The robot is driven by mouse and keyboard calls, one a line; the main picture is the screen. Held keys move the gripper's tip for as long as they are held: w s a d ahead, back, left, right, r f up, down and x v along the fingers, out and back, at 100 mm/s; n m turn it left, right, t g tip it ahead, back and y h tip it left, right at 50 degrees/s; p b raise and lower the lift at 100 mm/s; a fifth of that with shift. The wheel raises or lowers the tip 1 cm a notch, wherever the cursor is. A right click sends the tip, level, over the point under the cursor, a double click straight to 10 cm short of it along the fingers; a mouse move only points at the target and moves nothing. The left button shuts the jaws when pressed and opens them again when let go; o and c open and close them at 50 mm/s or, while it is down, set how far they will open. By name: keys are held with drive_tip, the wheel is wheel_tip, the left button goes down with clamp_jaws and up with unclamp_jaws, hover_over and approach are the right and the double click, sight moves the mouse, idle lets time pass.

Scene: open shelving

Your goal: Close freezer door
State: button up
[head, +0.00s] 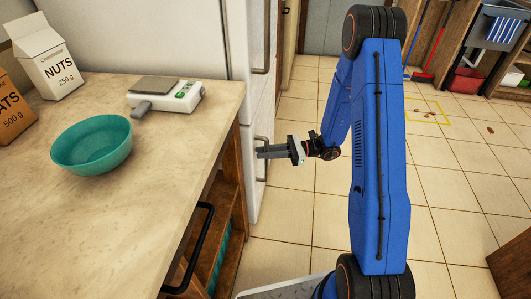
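The white fridge-freezer (189,38) stands behind the counter's far end. Its upper door (258,38) has a vertical metal handle, and below it is the lower door (251,192) with another vertical handle (260,174). Both doors look roughly in line with each other; whether the lower one stands slightly ajar I cannot tell. My gripper (262,152) points left at the lower door, at the height of its handle. Its fingertips overlap the handle in the picture; contact is unclear. The fingers show nearly edge-on, so their gap cannot be judged.
The counter (160,190) on the left holds a teal bowl (92,146), a scale (165,94) and food cartons (48,57). A black drawer handle (194,250) juts from its front. Tiled floor to the right is mostly clear, with small debris inside a yellow outline.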

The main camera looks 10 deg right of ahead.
drive_tip(key=s+d, duration=0.1)
drive_tip(key=d, duration=1.6)
drive_tip(key=shift+s+d, duration=0.15)
drive_tip(key=shift+s, duration=0.15)
drive_tip(key=s+a+r+n+g+h, duration=0.2)
drive_tip(key=s+a+r+n+h, duration=0.25)
drive_tip(key=s+r, duration=0.25)
drive_tip(key=s+a+r+n+g+h, duration=0.35)
drive_tip(key=s+r+n, duration=0.2)
drive_tip(key=s, duration=0.25)
drive_tip(key=s+d+r+n+t+h, duration=0.2)
drive_tip(key=s+r+n+t+h, duration=0.2)
drive_tip(key=s, duration=0.3)
drive_tip(key=s+d+r+n+t+h, duration=0.1)
drive_tip(key=s+r+n+t+h, duration=0.3)
drive_tip(key=s, duration=0.4)
drive_tip(key=shift+s+d+r+n+t+h, duration=0.15)
drive_tip(key=shift+d+r+n+t+h, duration=0.3)
drive_tip(key=shift+r+h, duration=0.7)
drive_tip(key=shift+a+r, duration=0.1)
drive_tip(key=shift+r, duration=0.05)
idle(0.6)
